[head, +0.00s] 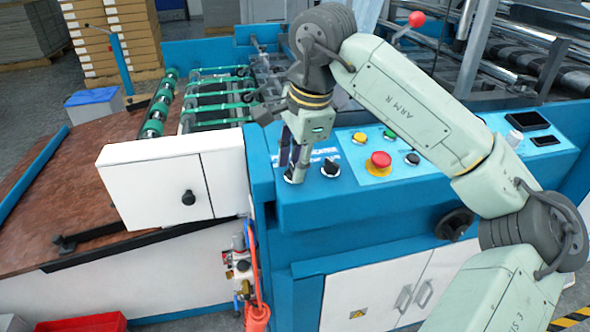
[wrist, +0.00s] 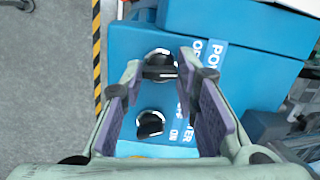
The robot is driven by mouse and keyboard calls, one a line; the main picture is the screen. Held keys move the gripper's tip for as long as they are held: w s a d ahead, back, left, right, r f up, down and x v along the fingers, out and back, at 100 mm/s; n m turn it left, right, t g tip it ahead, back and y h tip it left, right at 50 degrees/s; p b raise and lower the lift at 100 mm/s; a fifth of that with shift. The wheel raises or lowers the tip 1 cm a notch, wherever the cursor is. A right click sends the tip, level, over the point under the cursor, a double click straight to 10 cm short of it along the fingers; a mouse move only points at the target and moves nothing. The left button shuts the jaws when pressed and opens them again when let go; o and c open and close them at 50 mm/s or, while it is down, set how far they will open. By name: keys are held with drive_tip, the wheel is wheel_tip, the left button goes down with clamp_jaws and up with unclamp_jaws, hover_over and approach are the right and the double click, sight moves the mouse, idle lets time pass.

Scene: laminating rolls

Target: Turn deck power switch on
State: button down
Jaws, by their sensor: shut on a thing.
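Two black rotary switches with pale rings sit on the blue control panel (head: 440,185). My gripper (head: 291,172) points down at the left switch (head: 289,179) and is shut on it; its fingers partly cover it. The right switch (head: 330,168) stands free beside it. In the wrist view, the purple-padded fingers of my gripper (wrist: 160,72) flank the upper switch (wrist: 158,57), with its bar between the fingertips. The lower switch (wrist: 150,123) is lower, between the fingers but untouched. White lettering with "OFF" and "ON" is partly hidden by the right finger.
A red mushroom button (head: 379,160), a yellow button (head: 360,137) and other small buttons lie right of the switches. A white cabinet box (head: 155,185) stands close on the left. Green rollers (head: 215,100) lie behind it.

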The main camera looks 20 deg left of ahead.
drive_tip(key=m+b, duration=0.2)
drive_tip(key=m, duration=0.2)
drive_tip(key=shift+f+b, duration=0.15)
drive_tip(key=shift+b, duration=0.15)
drive_tip(key=shift+m+t+b, duration=0.4)
drive_tip(key=shift+m+b, duration=0.3)
drive_tip(key=shift+m, duration=1)
drive_tip(key=c, duration=1.2)
unclamp_jaws()
drive_tip(key=shift+c, duration=0.2)
drive_tip(key=v, duration=1.2)
drive_tip(key=shift+d, duration=0.15)
